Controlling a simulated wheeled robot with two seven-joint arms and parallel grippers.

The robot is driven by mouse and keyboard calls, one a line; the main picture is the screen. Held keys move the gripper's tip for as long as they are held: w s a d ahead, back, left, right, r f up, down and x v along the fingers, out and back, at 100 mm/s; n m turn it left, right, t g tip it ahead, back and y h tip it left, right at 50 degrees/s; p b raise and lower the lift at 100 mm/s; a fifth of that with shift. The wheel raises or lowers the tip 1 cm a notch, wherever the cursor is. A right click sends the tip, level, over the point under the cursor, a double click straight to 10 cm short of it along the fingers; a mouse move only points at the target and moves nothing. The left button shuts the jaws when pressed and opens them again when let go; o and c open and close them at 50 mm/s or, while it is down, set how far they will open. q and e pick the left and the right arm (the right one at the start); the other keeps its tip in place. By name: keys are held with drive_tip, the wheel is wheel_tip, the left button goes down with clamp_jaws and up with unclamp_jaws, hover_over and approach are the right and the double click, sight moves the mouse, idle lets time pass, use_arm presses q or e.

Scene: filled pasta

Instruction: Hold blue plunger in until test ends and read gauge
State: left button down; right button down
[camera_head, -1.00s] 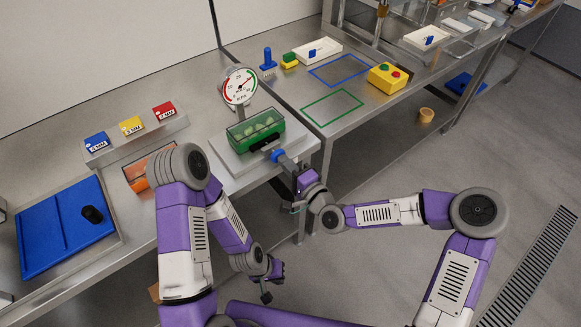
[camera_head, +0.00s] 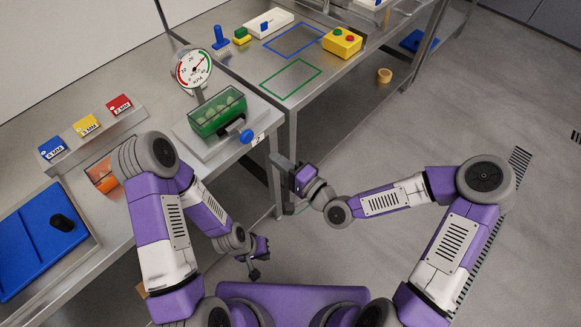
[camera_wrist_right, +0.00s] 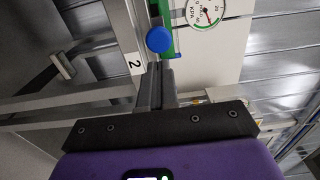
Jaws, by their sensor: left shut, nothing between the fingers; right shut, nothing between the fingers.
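The blue plunger (camera_head: 246,136) is a round knob on the front of the green tester (camera_head: 218,112), which holds pale pasta pieces under a clear cover. The knob also shows in the right wrist view (camera_wrist_right: 159,39). The round gauge (camera_head: 194,68) stands on a post behind the tester; its scale and needle are too small to read surely, and it is partly cut off in the wrist view (camera_wrist_right: 205,12). My right gripper (camera_head: 280,160) is shut and empty, in front of the plunger and apart from it. My left gripper (camera_head: 254,272) is shut, low beside the bench.
Blue, yellow and red labelled blocks (camera_head: 87,125) stand on a ledge at left. A blue tray (camera_head: 35,240) lies at the bench's left.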

drive_tip(key=shift+v, duration=2.05)
drive_tip(key=shift+f, duration=0.1)
drive_tip(key=s+d+f+n+g+h+p, duration=0.1)
drive_tip(key=s+f+g+h, duration=0.15)
drive_tip(key=f, duration=0.45)
drive_tip(key=s+d+f+n+g+h, duration=0.1)
drive_tip(key=s+f+n+g+h, duration=0.15)
drive_tip(key=f, duration=0.45)
drive_tip(key=s+d+f+n+g+h+p, duration=0.1)
drive_tip(key=s+d+f+g+h, duration=0.3)
drive_tip(key=s+d+f, duration=0.5)
wheel_tip(320, 180, down, 3)
drive_tip(key=shift+s+d+r+n+g, duration=0.2)
drive_tip(key=shift+n+g, duration=0.35)
drive_tip(key=shift+g, duration=0.65)
drive_tip(key=shift+a, duration=0.1)
